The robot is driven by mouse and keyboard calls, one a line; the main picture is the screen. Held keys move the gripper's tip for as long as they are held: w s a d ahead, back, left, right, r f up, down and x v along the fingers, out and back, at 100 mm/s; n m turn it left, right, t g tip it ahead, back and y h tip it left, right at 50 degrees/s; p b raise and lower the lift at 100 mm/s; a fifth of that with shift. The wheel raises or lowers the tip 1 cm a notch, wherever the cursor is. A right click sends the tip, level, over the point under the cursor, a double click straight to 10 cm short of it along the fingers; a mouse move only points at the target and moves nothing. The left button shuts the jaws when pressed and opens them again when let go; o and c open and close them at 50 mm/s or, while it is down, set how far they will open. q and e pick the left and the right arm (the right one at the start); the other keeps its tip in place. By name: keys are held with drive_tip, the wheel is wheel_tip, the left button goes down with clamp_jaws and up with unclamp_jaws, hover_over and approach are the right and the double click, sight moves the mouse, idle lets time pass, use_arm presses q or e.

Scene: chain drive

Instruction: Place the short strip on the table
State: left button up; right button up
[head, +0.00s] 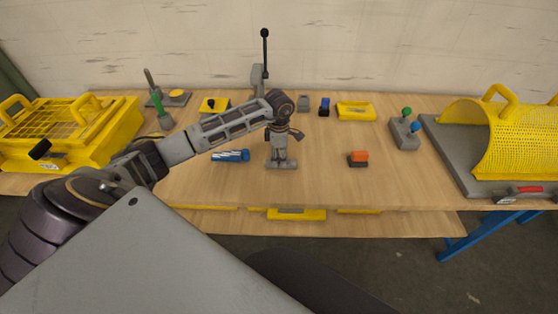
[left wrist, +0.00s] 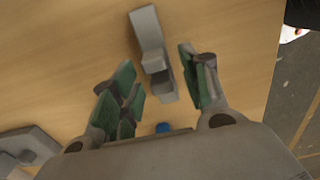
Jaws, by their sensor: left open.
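My left gripper (head: 280,158) points down over the middle of the table (head: 215,185). It is open; its two green-padded fingers show in the left wrist view (left wrist: 157,86). A grey piece, which I take for the short strip, lies right below the gripper in the head view (head: 290,165). In the left wrist view the grey piece (left wrist: 150,35) runs between and past the fingertips, with a gap on both sides. The gripper hides part of it in the head view, and I cannot tell its full shape. My right gripper is not in view.
A blue striped cylinder (head: 231,155) lies left of the gripper. A grey block with green and blue knobs (head: 405,134) stands farther right. Yellow guards stand at both ends (head: 75,133) (head: 507,140). The table's front middle is clear.

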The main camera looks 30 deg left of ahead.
use_arm(q)
wheel_tip(320, 180, up, 8)
drive_tip(key=shift+f, duration=0.25)
drive_tip(key=shift+r, duration=0.95)
use_arm(e)
drive_tip(key=shift+a+f, duration=0.1)
drive_tip(key=shift+d, duration=0.9)
drive_tip(key=shift+a, duration=0.1)
